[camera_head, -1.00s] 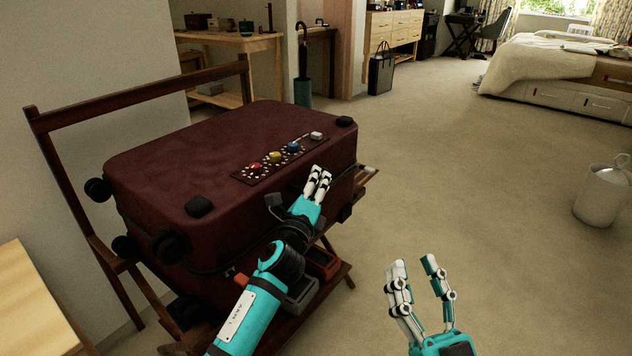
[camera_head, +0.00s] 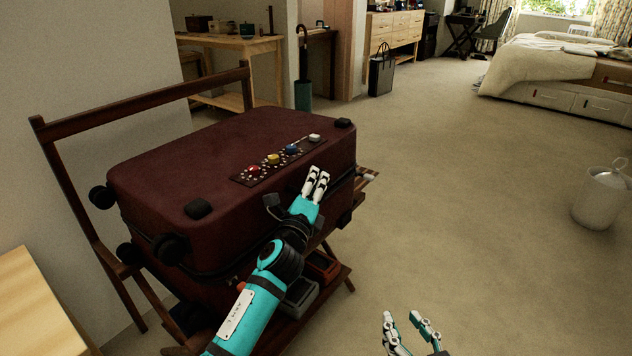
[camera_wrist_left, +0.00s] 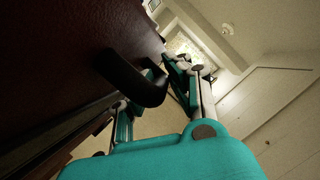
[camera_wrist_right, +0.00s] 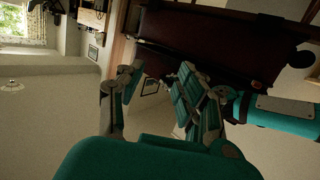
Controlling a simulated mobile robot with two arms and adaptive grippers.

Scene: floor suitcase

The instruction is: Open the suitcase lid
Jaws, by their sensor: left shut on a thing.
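The dark red suitcase (camera_head: 225,160) lies flat on a wooden rack, its lid shut, with black wheels at its left end. My left gripper (camera_head: 317,182) is at the suitcase's front side. In the left wrist view a black handle (camera_wrist_left: 138,82) sticks out from the suitcase side, and my left gripper (camera_wrist_left: 160,95) is shut on it. My right gripper (camera_head: 410,325) is low at the bottom edge of the head view, apart from the suitcase. In the right wrist view its fingers (camera_wrist_right: 150,95) are spread and empty, with the suitcase (camera_wrist_right: 205,45) beyond.
The wooden rack (camera_head: 140,97) has a back rail behind the suitcase and a lower shelf with small bins (camera_head: 300,295). A light wooden table (camera_head: 35,305) stands at the lower left. A white canister (camera_head: 602,198) stands at the right. The floor between is clear.

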